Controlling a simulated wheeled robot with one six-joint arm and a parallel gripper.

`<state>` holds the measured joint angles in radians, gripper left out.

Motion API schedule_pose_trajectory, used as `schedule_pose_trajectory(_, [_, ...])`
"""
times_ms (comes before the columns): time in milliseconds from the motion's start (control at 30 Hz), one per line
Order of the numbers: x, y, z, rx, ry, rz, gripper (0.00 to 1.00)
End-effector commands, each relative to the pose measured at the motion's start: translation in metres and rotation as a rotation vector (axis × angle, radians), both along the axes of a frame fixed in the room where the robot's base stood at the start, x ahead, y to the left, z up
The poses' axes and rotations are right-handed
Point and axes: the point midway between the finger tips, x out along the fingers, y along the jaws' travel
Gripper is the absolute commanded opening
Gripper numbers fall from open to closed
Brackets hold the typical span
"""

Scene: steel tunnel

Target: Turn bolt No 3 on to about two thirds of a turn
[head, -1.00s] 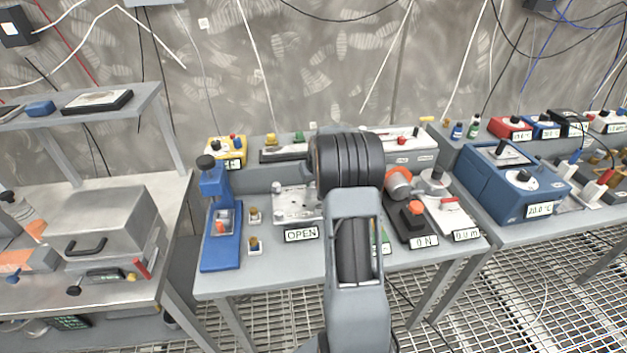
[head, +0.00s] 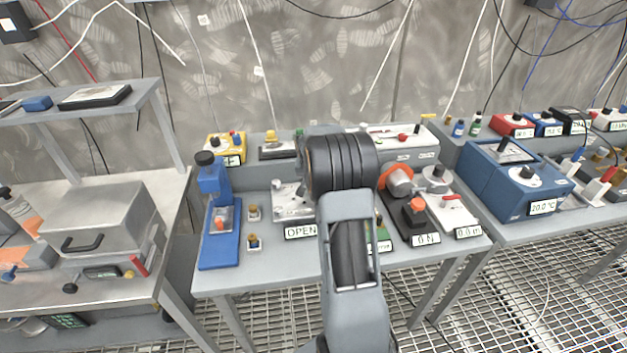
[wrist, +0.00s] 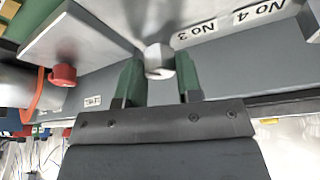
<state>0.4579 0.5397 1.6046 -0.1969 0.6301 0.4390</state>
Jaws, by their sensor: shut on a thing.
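In the wrist view, the metal bolt head (wrist: 159,60) sits between the two green fingers of my gripper (wrist: 160,67), which is shut on it. The label No 3 (wrist: 195,31) is just right of the bolt, upside down, with the label No 4 (wrist: 259,12) further right. The bolt joins a bright metal surface; its exact turn angle cannot be told. In the head view, my arm hides the gripper and the bolt.
In the wrist view, a red knob (wrist: 62,76) stands left of the fingers. In the head view, a blue press (head: 219,215), an OPEN sign (head: 301,232) and a black block with an orange knob (head: 416,213) surround my arm. A blue box (head: 515,180) stands at right.

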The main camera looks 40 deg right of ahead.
Motion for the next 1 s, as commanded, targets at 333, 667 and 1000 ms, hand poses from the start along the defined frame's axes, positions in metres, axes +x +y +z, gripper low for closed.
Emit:
schedule_pose_trajectory(333, [0.0019,0.0008,-0.004,-0.002,-0.004,-0.33,0.09])
schedule_pose_trajectory(667, [0.0028,0.0012,-0.0017,-0.001,-0.002,-0.645,0.09])
schedule_pose_trajectory(1000, [0.004,0.0013,0.0005,0.0,-0.002,-0.967,0.09])
